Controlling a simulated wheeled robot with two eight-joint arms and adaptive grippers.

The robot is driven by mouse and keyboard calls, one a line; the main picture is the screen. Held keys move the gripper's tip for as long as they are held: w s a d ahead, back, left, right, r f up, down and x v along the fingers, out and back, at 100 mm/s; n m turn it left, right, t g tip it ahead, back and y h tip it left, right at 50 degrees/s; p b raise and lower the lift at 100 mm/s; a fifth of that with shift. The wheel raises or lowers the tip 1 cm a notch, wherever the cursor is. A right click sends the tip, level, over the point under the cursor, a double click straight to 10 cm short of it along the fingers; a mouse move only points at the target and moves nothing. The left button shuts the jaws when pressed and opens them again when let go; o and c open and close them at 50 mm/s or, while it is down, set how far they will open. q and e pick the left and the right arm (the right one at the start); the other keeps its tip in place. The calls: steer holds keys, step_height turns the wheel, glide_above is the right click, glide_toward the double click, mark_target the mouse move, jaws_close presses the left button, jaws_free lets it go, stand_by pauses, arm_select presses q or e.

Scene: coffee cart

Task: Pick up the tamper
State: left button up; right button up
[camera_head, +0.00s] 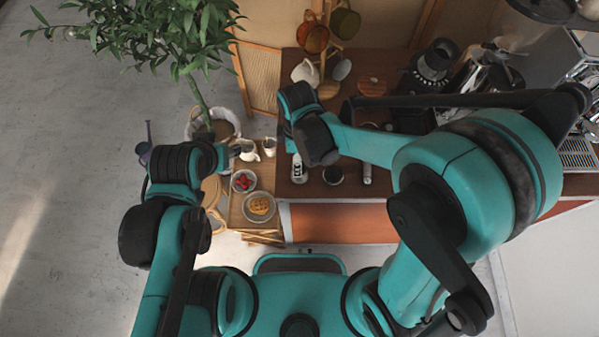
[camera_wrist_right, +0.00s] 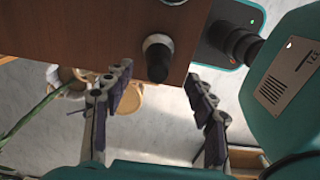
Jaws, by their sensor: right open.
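The tamper (camera_wrist_right: 157,62), with a black handle and a pale metal base, stands on the brown counter near its corner in the right wrist view. My right gripper (camera_wrist_right: 158,76) is open. Its two fingers are spread apart, with the handle in the gap between their tips; I see no contact. In the head view my right wrist hangs over the counter's left part. The small pale-and-black shape below it cannot be told apart as finger or tamper. My left gripper (camera_head: 236,151) is by the side table; its fingers are too small to read.
A dark round item (camera_head: 332,175) and a pale cylinder (camera_head: 367,174) stand on the counter (camera_head: 385,190). The side table (camera_head: 236,217) holds small jugs, a bowl of red fruit (camera_head: 243,181) and a plate of food (camera_head: 260,207). A potted plant (camera_head: 205,125) stands at left.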

steer(key=f, duration=0.2)
steer(key=f+b, duration=0.1)
steer(key=f, duration=0.1)
steer(key=shift+w+d, duration=0.2)
steer(key=shift+d, duration=0.05)
jaws_close()
steer(key=shift+r, duration=0.15)
